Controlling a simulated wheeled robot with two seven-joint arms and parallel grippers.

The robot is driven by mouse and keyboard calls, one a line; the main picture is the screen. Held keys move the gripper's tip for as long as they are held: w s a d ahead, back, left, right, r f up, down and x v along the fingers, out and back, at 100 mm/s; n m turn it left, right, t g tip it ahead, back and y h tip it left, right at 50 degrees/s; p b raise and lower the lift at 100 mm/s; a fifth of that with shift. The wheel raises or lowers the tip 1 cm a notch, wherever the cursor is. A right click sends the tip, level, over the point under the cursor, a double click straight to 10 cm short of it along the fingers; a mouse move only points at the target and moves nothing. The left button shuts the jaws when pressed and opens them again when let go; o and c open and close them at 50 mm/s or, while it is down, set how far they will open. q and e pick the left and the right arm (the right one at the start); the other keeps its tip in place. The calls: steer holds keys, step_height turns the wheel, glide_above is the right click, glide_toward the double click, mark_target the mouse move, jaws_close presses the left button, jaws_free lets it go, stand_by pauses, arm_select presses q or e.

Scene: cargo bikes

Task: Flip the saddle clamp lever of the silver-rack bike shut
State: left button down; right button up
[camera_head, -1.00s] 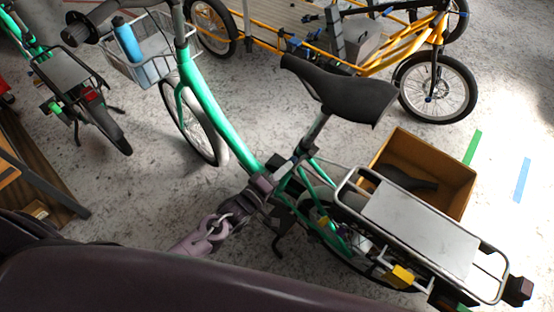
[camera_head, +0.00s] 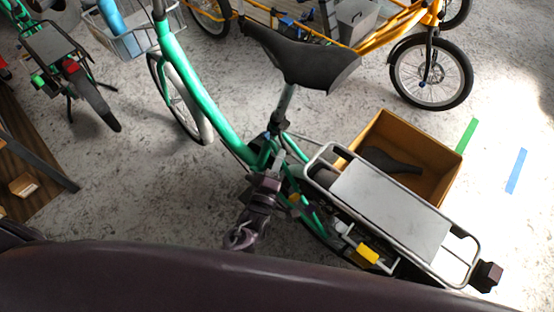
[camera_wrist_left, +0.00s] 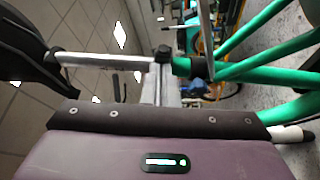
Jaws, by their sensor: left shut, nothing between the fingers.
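The silver-rack bike is green, with a black saddle (camera_head: 302,57) on a silver seat post (camera_head: 284,103) and a silver rack (camera_head: 392,210) behind. Its saddle clamp (camera_head: 274,132) is a small dark collar at the foot of the post. In the left wrist view the clamp (camera_wrist_left: 165,55) shows as a dark collar between the post (camera_wrist_left: 100,60) and the green frame (camera_wrist_left: 270,68). Whether its lever stands open is too small to tell. My left gripper (camera_head: 267,181) is shut and empty, below the clamp in the head view, overlapping the frame. My right gripper is not in view.
An open cardboard box (camera_head: 440,160) with a dark item stands beside the rack. A yellow cargo bike (camera_head: 390,35) stands behind, and another green bike (camera_head: 70,65) at the left. A wooden bench (camera_head: 30,180) is at the left edge. Floor between is clear.

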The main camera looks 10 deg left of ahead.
arm_select(q)
steer(key=s, duration=0.7)
steer(key=shift+s+f, duration=0.35)
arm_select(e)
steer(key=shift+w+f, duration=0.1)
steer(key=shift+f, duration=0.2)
arm_select(q)
steer(key=shift+a, duration=0.1)
